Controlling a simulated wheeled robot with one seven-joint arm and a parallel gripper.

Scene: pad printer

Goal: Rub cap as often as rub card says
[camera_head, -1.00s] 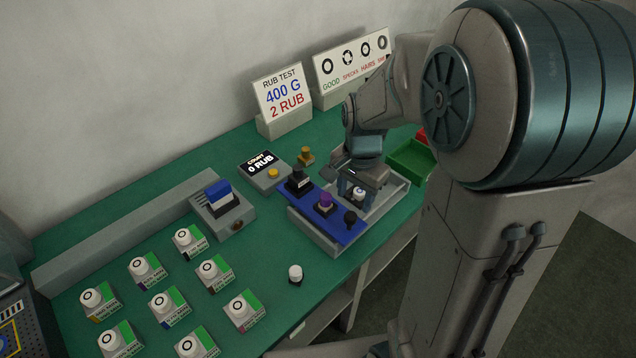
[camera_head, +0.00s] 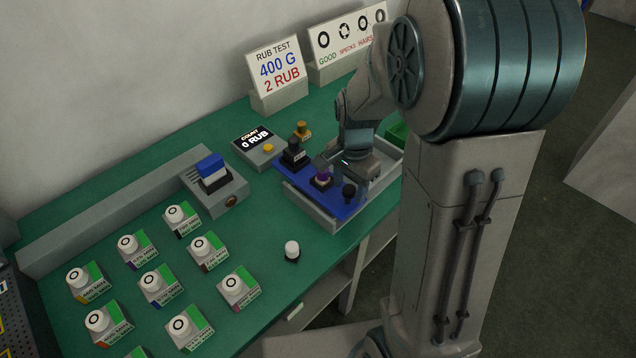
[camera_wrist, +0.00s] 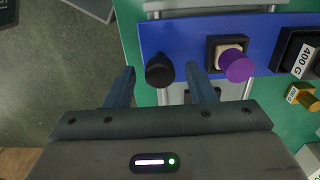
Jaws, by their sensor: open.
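The rub card (camera_head: 278,72) stands at the back and reads "RUB TEST 400 G 2 RUB". The counter (camera_head: 254,140) reads "COUNT 0 RUB". A blue plate (camera_head: 316,199) on a grey tray carries a black 400 G block (camera_head: 293,153), a purple-topped rubber (camera_head: 322,176) and a black round knob (camera_head: 349,191). My gripper (camera_wrist: 164,86) is open; in the wrist view the black knob (camera_wrist: 160,70) appears between its fingers, with no contact clear. The purple top (camera_wrist: 236,65) is right of the fingers there. No cap shows in the tray; my gripper hides part of it.
Several white ring-printed caps sit on labelled cards (camera_head: 160,288) at front left. A loose white cap (camera_head: 292,249) stands near the table edge. A blue-topped pad (camera_head: 212,172), a brass piece (camera_head: 302,131), a sample board (camera_head: 345,40) and a green bin (camera_head: 397,134) are around.

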